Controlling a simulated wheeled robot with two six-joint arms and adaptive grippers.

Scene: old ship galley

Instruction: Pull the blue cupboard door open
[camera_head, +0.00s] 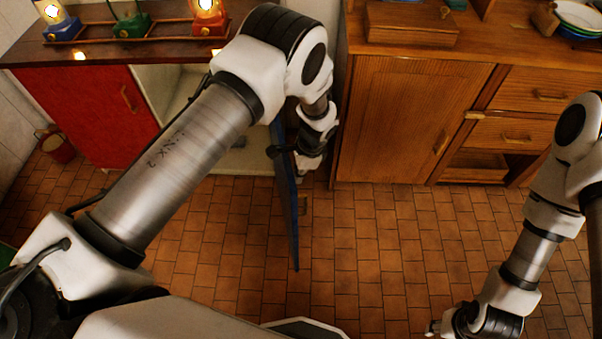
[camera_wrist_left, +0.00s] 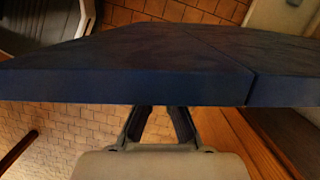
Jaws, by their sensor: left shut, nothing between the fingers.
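The blue cupboard door (camera_head: 287,205) stands swung out from its cupboard, almost edge-on in the head view. The cream interior (camera_head: 240,160) shows open to its left. A small handle-like piece (camera_head: 303,205) shows on the door's right side. My left gripper (camera_head: 304,172) is beside the door's right side, shut with nothing held. In the left wrist view the door's dark blue edge (camera_wrist_left: 130,85) crosses the picture in front of my left fingers (camera_wrist_left: 161,118) and hides their tips; contact cannot be told. My right gripper (camera_head: 436,327) is low at the right, its fingers unclear.
A red cupboard door (camera_head: 85,110) is shut at the left, with several lanterns (camera_head: 130,25) on the dark counter above. A wooden cabinet (camera_head: 400,120) with drawers stands close to the right of the blue door. The tiled floor (camera_head: 380,250) in front is clear. A bucket (camera_head: 57,148) stands far left.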

